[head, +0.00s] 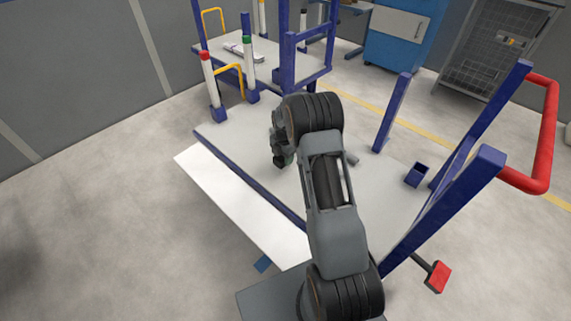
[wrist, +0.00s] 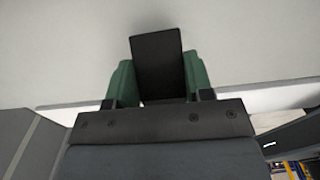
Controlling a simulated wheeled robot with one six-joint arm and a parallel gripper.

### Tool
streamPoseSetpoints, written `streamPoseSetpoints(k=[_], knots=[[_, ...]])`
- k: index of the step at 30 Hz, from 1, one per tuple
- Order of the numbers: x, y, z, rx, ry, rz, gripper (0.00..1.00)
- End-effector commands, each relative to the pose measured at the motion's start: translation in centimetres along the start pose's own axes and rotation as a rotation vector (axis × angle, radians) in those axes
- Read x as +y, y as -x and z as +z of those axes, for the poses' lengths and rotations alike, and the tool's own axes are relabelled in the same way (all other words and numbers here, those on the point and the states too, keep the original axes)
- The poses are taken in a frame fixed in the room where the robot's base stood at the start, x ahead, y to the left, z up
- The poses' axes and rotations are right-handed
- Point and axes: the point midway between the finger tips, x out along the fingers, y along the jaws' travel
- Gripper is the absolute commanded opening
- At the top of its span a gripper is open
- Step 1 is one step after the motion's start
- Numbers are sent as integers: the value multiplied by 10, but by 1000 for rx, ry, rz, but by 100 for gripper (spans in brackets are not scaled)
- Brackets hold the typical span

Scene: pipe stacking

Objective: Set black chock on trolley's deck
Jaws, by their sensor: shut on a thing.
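The black chock (wrist: 158,62) is a dark block between the two green finger pads of my gripper (wrist: 160,84) in the wrist view. My gripper is shut on it, and its far end stands out past the pads against a plain pale surface. In the head view my gripper (head: 280,155) is over the left part of the trolley's pale deck (head: 235,140). My arm hides part of the deck. The chock cannot be told apart from the gripper there, nor whether it touches the deck.
The trolley has blue posts (head: 391,112) and a red handle (head: 545,135). A blue square socket (head: 418,174) is on the deck's right. A white-and-red post (head: 210,80) stands at its far left corner. A white panel (head: 240,205) runs along the near side.

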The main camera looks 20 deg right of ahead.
Motion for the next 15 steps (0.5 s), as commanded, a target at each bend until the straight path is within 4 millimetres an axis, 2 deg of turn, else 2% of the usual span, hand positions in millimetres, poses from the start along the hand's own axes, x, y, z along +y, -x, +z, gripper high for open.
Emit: streamPoseSetpoints(k=[2, 6, 15], knots=[[-6, -12, 7, 1, -3, -2, 22], [-4, -36, 5, 1, -1, -1, 22], [-4, -38, 5, 0, -1, 0, 22]])
